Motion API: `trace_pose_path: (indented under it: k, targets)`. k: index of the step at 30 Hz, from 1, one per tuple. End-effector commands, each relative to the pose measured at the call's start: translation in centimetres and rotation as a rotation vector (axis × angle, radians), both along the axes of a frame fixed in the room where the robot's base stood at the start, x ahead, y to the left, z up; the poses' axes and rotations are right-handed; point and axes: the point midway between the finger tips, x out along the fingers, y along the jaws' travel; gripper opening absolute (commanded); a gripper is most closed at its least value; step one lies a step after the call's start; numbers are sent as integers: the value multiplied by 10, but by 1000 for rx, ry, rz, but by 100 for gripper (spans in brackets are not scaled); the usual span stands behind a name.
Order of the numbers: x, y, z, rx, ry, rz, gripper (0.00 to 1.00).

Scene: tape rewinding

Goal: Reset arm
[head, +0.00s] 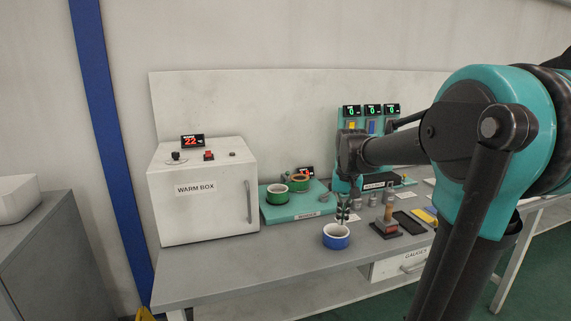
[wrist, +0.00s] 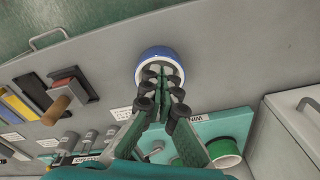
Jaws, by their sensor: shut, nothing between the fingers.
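My gripper (head: 342,212) points down above the front part of the grey bench, with its fingers together and nothing held. A blue tape roll (head: 336,238) lies on the bench just below the fingertips. In the wrist view the blue roll (wrist: 160,61) shows past the tips of my gripper (wrist: 163,75), and I cannot tell whether they reach into its opening. My arm runs in from the right in the head view and hides part of the bench there.
A white warm box (head: 200,212) stands at left. A teal rewinder base (head: 290,213) beside it carries green reels (head: 274,204). The bench's front left is clear.

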Motion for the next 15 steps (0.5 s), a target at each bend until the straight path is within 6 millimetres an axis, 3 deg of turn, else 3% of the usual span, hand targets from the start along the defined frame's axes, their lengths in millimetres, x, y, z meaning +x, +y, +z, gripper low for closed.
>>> trace_pose_path:
  k: [5, 12, 15]
  targets:
    - [-39, -5, -42, -3, -64, 35, 0]
    - [-125, -12, -123, -20, -196, 107, 0]
    - [-154, -14, -148, -28, -240, 130, 0]
